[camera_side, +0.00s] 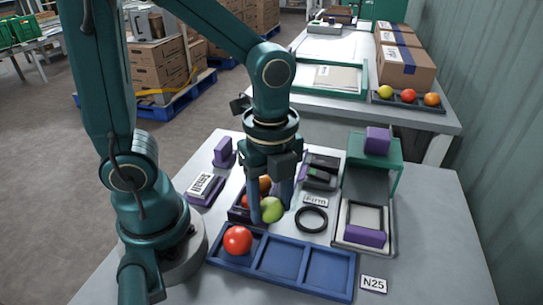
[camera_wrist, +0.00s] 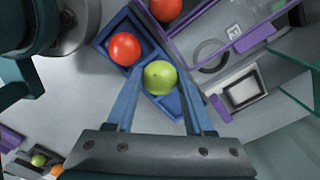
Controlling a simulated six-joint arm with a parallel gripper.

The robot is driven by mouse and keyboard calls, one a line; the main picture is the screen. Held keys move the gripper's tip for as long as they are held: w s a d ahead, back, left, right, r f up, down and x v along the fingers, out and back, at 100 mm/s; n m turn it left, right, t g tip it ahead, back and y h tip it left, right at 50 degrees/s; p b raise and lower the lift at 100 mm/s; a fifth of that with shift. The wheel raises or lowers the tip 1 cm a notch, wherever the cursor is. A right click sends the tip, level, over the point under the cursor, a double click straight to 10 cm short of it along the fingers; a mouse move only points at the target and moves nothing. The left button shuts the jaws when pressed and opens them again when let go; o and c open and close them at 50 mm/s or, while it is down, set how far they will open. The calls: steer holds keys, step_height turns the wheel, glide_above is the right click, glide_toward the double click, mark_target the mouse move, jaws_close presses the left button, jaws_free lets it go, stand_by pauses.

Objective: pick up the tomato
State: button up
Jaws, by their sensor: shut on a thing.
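My gripper (camera_side: 270,212) points down with its two blue fingers shut on a green tomato (camera_side: 272,208). In the wrist view the same green tomato (camera_wrist: 160,78) sits between the fingertips. In the side view it overlaps the purple tray (camera_side: 238,213); I cannot tell its exact height. A red tomato (camera_side: 237,240) lies in the left compartment of the blue tray (camera_side: 228,262) and also shows in the wrist view (camera_wrist: 125,48). An orange-red tomato (camera_side: 264,183) is in the purple tray, partly hidden behind my fingers, with another red one beside it.
The blue tray's middle and right compartments are empty. A black ring (camera_side: 311,219) lies right of my gripper. A purple block (camera_side: 365,236) lies in a grey frame, near a green stand (camera_side: 385,175). An N25 card (camera_side: 374,284) lies at the front right.

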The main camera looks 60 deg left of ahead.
steer(key=a+r, duration=0.4)
steer(key=a, duration=0.3)
steer(key=w+r+n, duration=0.6)
steer(key=w+n, duration=0.2)
steer(key=n, duration=1)
steer(key=shift+m, duration=0.3)
steer(key=a+f, duration=0.2)
steer(key=f, duration=0.1)
steer(key=a+f, duration=0.3)
steer(key=f, duration=0.1)
steer(key=a+f, duration=0.3)
steer(key=f, duration=0.1)
steer(key=shift+s+a+f, duration=0.1)
steer(key=shift+s+a, duration=0.15)
steer(key=shift+f, duration=1.85)
